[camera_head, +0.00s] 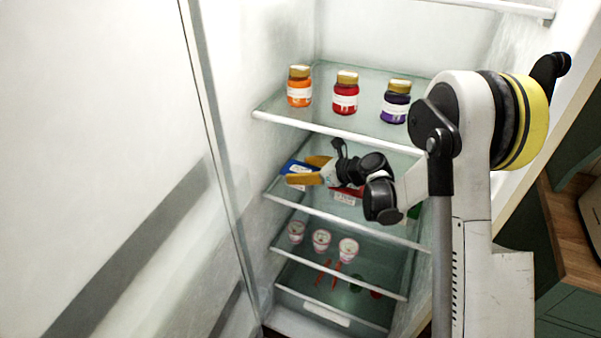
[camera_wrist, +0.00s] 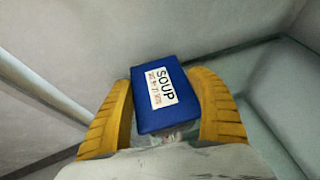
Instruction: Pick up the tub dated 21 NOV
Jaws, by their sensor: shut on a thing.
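A tub with a blue lid (camera_wrist: 148,88) sits between the two yellow fingers of my gripper (camera_wrist: 164,82) in the wrist view. Its white label reads SOUP, with a smaller red line of date text that I cannot read surely. In the head view the blue tub (camera_head: 292,168) is at the left end of the second shelf level, with my gripper (camera_head: 299,170) shut on it from the right. I cannot tell whether it touches the shelf. A red tub (camera_head: 346,190) with a white label stands to its right, partly hidden by my wrist. A green tub (camera_head: 414,211) shows farther right, mostly hidden.
Three jars, orange (camera_head: 299,89), red (camera_head: 345,95) and purple (camera_head: 396,103), stand on the glass shelf above. Several small white cups (camera_head: 321,240) stand on the shelf below, with carrots (camera_head: 325,273) lower down. The fridge's left wall (camera_head: 235,130) is close to the blue tub.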

